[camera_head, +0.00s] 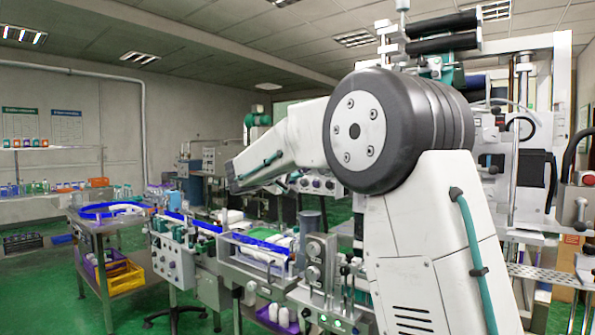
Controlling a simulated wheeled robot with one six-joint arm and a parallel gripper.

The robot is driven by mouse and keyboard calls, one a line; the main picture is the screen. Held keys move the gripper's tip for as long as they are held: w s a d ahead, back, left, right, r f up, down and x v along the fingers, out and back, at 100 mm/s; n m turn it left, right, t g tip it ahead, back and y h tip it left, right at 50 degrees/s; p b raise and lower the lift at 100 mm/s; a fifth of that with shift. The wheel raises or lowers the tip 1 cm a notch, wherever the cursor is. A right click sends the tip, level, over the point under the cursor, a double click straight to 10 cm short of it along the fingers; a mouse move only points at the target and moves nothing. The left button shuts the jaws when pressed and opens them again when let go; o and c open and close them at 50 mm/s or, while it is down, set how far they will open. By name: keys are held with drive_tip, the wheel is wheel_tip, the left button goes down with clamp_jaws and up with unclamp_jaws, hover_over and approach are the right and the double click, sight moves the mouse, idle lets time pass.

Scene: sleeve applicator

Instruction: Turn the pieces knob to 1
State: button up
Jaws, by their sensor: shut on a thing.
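My arm reaches from the right foreground across the middle of the view, and its far end points left over the machine line. My gripper cannot be made out beyond the end of the arm, so what its jaws hold does not show. The pieces knob cannot be told apart. Small knobs show on a white control panel (318,184) just behind my arm, and more on the front of the conveyor machine (170,254). Their markings and settings are too small to read.
A conveyor with blue rails (262,243) carrying white bottles runs below my arm. A metal cart (98,233) with purple and yellow crates stands left. A stool (174,310) is in front. Tall machine frames (540,150) stand right. Green floor is clear at lower left.

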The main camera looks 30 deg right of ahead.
drive_tip(key=n, duration=2.8)
drive_tip(key=shift+n, duration=0.3)
drive_tip(key=o, duration=1)
drive_tip(key=v, duration=0.8)
